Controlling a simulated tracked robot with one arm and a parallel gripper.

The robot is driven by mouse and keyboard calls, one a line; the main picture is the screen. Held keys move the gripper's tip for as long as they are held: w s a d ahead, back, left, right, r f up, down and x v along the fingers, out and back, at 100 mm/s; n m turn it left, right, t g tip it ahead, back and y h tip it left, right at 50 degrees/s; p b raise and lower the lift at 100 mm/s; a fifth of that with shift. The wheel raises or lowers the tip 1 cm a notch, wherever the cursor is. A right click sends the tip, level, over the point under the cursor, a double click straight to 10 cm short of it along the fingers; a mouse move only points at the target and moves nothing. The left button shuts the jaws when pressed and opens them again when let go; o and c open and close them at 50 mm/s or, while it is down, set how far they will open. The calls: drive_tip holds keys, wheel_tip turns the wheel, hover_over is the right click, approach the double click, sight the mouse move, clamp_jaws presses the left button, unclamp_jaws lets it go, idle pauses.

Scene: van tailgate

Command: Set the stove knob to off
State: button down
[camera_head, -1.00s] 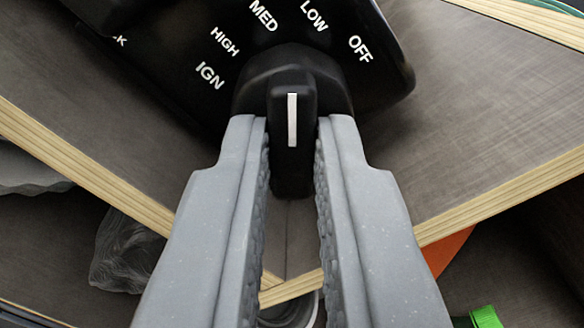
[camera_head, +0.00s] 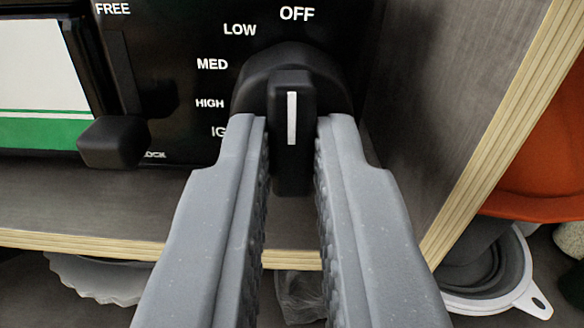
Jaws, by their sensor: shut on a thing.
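The black stove knob (camera_head: 292,155) with a white pointer line is in the centre of the head camera view, on the black stove panel (camera_head: 170,50). The pointer line is upright in the picture and points up toward the OFF label (camera_head: 297,13). LOW, MED, HIGH and a partly hidden IGN label run down to its left. My gripper (camera_head: 292,150) is shut on the knob, with one grey finger on each side of its grip bar. The fingers hide part of the knob's base and the lower panel.
A second black knob or lever (camera_head: 113,142) sits at the left, beside the LOCK and FREE labels. A wooden shelf edge (camera_head: 130,247) runs below, and an upright wooden panel edge (camera_head: 500,130) stands at the right. An orange item (camera_head: 545,165) and a grey-white collapsible funnel (camera_head: 495,280) lie beyond it.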

drive_tip(key=shift+s+a+f+m, duration=0.1)
drive_tip(key=shift+f+m, duration=0.2)
drive_tip(key=shift+m, duration=0.2)
drive_tip(key=c, duration=1.5)
unclamp_jaws()
drive_tip(key=shift+o, duration=0.2)
drive_tip(key=shift+r, duration=0.15)
drive_tip(key=shift+p, duration=0.3)
drive_tip(key=shift+s, duration=0.3)
drive_tip(key=s, duration=1.3)
drive_tip(key=shift+d, duration=0.3)
